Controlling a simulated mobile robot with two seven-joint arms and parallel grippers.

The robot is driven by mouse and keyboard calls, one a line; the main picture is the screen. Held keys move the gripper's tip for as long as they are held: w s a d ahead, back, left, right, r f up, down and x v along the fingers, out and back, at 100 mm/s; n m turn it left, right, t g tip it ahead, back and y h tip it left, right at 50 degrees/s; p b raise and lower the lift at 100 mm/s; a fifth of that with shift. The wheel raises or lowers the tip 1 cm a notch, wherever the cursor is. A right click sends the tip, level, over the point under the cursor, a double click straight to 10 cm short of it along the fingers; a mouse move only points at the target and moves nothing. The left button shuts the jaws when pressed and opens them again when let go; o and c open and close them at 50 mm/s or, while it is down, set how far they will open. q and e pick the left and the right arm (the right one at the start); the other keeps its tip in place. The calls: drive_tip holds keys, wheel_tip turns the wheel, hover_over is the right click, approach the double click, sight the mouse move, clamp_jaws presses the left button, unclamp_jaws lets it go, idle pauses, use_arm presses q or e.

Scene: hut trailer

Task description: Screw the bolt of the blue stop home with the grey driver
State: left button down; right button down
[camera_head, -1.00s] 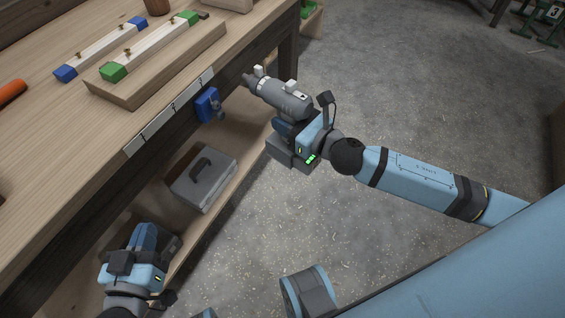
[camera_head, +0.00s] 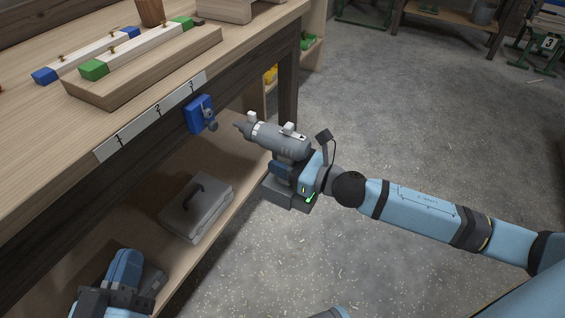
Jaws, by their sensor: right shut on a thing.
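The blue stop (camera_head: 198,114) is on the dark front rail of the workbench, just below the label strip near the mark 3. Its grey bolt (camera_head: 211,125) sticks out towards the right. My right gripper (camera_head: 288,150) is shut on the grey driver (camera_head: 277,138), with the driver's tip pointing left at the bolt. A gap shows between tip and bolt. My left gripper (camera_head: 125,275) is at the bottom left edge, partly cut off; its fingertips cannot be made out.
A grey toolbox (camera_head: 196,207) stands on the lower shelf (camera_head: 140,205). On the bench top (camera_head: 50,130) a wooden board (camera_head: 150,72) carries a white bar with green ends (camera_head: 137,50), beside another with blue ends (camera_head: 90,54).

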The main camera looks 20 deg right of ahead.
sight(270, 174)
use_arm(q)
drive_tip(key=shift+r, duration=0.15)
use_arm(e)
drive_tip(key=shift+r, duration=0.15)
